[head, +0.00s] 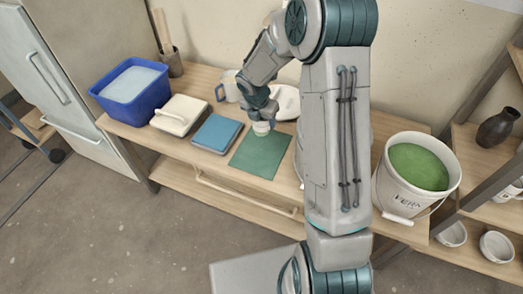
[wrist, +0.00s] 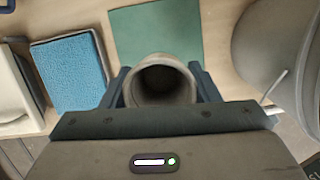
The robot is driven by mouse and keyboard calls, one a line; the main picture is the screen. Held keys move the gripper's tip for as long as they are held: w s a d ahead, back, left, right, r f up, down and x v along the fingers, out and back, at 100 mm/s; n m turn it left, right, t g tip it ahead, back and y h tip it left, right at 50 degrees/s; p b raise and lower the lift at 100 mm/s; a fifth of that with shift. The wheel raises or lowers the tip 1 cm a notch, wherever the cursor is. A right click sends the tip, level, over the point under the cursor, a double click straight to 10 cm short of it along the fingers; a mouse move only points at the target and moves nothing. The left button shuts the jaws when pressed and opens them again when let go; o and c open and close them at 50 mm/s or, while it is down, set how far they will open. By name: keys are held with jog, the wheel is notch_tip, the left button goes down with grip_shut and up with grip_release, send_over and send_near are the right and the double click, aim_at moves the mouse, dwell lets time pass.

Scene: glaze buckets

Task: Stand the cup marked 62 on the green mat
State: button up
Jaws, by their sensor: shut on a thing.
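My gripper (wrist: 162,90) is shut on a pale cup (wrist: 162,64), with one finger on each side of it; I look into its dark open mouth in the wrist view. In the head view the cup (head: 262,128) shows below my gripper (head: 262,114), upright, near the back edge of the green mat (head: 258,160). The mat lies flat on the wooden bench and also shows in the wrist view (wrist: 155,30). I cannot tell whether the cup touches the mat or hangs above it. No number on the cup can be read.
A mug (head: 228,86) and a white plate (head: 287,100) stand behind. A large bucket of green glaze (head: 409,190) stands right.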

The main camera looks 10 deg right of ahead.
jog(key=shift+n, duration=0.3)
jog(key=b, duration=0.2)
send_over(263, 146)
jog(key=s, duration=0.1)
jog(key=f, duration=1)
jog(key=shift+s+a, duration=0.1)
jog(key=shift+a, duration=0.25)
jog(key=shift+f, duration=0.15)
jog(key=o, duration=1.2)
